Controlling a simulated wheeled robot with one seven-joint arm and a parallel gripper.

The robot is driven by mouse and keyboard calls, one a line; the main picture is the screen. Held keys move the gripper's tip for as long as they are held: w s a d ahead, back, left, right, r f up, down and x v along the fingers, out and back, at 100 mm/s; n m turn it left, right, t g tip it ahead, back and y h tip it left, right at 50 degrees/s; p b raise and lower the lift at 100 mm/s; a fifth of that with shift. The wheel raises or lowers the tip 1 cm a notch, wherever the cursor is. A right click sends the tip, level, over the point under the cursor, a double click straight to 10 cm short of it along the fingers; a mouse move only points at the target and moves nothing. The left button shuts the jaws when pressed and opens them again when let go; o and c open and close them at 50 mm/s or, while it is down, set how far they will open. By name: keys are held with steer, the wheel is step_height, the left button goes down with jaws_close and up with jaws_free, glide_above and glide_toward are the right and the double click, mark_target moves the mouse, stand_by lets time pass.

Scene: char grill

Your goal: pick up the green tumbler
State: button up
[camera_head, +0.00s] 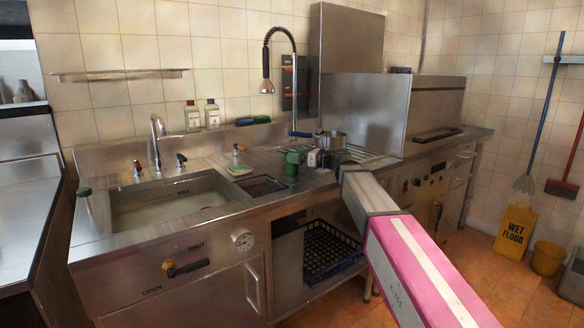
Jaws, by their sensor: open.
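The green tumbler (291,165) stands upright on the steel counter (300,187), just right of the small sunken basin. My arm reaches in from the lower right. My gripper (314,159) is at counter height just right of the tumbler, its fingers small in this view. It is open, and the tumbler stands beside it. I cannot tell whether the fingertips touch the tumbler or how they line up with it in depth.
A steel pot (332,140) stands behind my gripper. A large sink (170,203) and a green-yellow sponge (240,170) are to the left. A tall spray tap (293,80) rises behind. A steel panel (366,112) stands at the right. A dark crate (328,250) sits below the counter.

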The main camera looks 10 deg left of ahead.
steer(key=shift+w+a, duration=0.2)
steer(key=shift+a, duration=0.55)
steer(key=c, duration=1)
steer(key=shift+r, duration=0.15)
